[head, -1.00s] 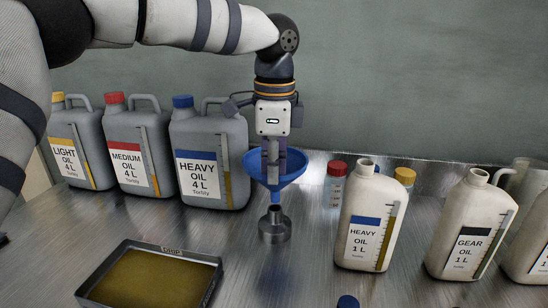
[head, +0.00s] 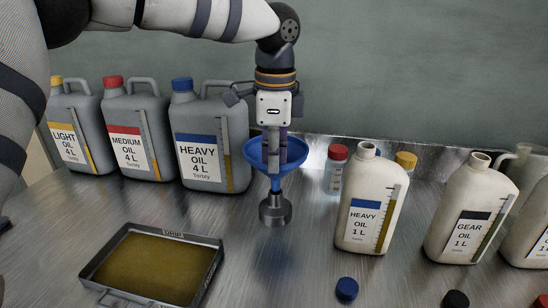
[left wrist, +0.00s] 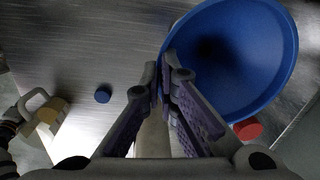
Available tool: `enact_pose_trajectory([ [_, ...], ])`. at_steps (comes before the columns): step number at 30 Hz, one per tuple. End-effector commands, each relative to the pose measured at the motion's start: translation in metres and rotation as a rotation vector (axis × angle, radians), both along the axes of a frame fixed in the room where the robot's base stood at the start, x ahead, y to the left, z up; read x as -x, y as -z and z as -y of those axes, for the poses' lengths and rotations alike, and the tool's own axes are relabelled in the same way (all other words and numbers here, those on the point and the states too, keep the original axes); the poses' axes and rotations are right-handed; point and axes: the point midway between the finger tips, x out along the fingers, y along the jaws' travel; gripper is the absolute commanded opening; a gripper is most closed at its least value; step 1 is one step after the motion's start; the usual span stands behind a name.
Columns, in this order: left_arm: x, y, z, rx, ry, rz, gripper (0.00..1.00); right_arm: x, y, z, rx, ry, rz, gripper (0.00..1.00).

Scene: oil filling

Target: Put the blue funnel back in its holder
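The blue funnel (head: 262,152) is upright above a grey metal holder (head: 276,211) on the table. Its spout reaches down to the top of the holder; I cannot tell whether the tip is inside it. My left gripper (head: 275,160) points down at the funnel, with its fingers in front of the bowl. In the left wrist view the gripper (left wrist: 162,72) has its fingertips close together on the rim of the funnel (left wrist: 240,60), pinching it. The holder is hidden there. My right gripper is not in view.
Grey oil canisters (head: 212,165) stand at the back left. A drip tray (head: 211,270) with oil lies at the front left. White bottles, including heavy oil (head: 358,190) and gear oil (head: 455,245), stand to the right. A loose blue cap (head: 347,289) lies in front.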

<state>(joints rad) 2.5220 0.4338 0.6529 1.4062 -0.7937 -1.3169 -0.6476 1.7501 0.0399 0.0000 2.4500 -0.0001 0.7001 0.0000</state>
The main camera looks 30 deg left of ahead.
Motion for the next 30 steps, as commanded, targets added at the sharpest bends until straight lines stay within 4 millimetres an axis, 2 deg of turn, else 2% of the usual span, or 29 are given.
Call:
enact_pose_trajectory([
  [15, 0.000, 0.016, 0.000, -0.001, 0.000, 0.000, 0.00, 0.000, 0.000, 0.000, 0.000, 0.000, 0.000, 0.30],
  [30, 0.000, 0.022, 0.000, 0.000, 0.000, 0.000, 0.00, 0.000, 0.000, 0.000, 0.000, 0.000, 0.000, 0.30],
])
